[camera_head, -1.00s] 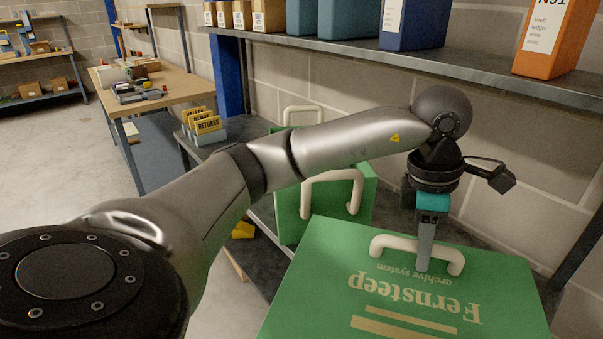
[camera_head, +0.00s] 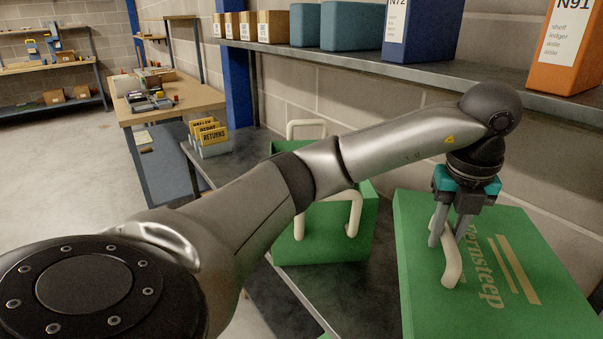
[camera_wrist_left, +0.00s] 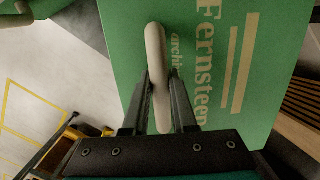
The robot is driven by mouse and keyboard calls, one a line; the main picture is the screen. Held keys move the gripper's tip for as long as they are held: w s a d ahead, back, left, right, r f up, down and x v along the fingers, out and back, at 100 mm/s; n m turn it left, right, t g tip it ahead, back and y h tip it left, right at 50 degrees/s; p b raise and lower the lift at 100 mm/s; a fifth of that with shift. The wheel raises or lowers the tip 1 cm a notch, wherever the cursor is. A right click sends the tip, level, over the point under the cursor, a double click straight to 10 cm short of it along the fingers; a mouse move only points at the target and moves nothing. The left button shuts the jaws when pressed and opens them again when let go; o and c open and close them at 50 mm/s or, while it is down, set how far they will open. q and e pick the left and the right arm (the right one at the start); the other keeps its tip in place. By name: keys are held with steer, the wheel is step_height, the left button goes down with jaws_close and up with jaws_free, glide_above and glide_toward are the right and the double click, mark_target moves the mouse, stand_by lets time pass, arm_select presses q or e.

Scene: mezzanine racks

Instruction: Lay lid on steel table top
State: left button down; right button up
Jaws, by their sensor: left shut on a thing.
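The lid (camera_head: 550,290) is a flat green panel printed "Fernsteep archive system", with a cream handle (camera_head: 452,262). It is at the lower right of the head view and fills much of the left wrist view (camera_wrist_left: 280,62). My left gripper (camera_head: 444,242) is shut on the handle, with a finger on each side of it. The steel table top (camera_head: 345,292) is the dark grey surface left of and behind the lid. Any gap between lid and table top is hard to judge. My right gripper is out of view.
A green box (camera_head: 340,248) with cream handles stands on the table, left of the lid and partly behind my left arm. A holder with yellow cards (camera_head: 212,140) is at the table's far end. A shelf (camera_head: 400,72) with binders and boxes overhangs the back.

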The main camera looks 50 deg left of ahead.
arm_select(q)
steer(key=shift+s+a+n+p, duration=0.15)
steer(key=shift+s+n+p, duration=0.15)
steer(key=shift+s, duration=1.15)
step_height(320, 180, down, 20)
steer(key=b, duration=0.3)
steer(key=shift+r, duration=0.15)
steer(key=c, duration=1.1)
jaws_free()
steer(key=shift+f, duration=0.2)
steer(key=o, duration=0.4)
steer(key=shift+r, duration=0.1)
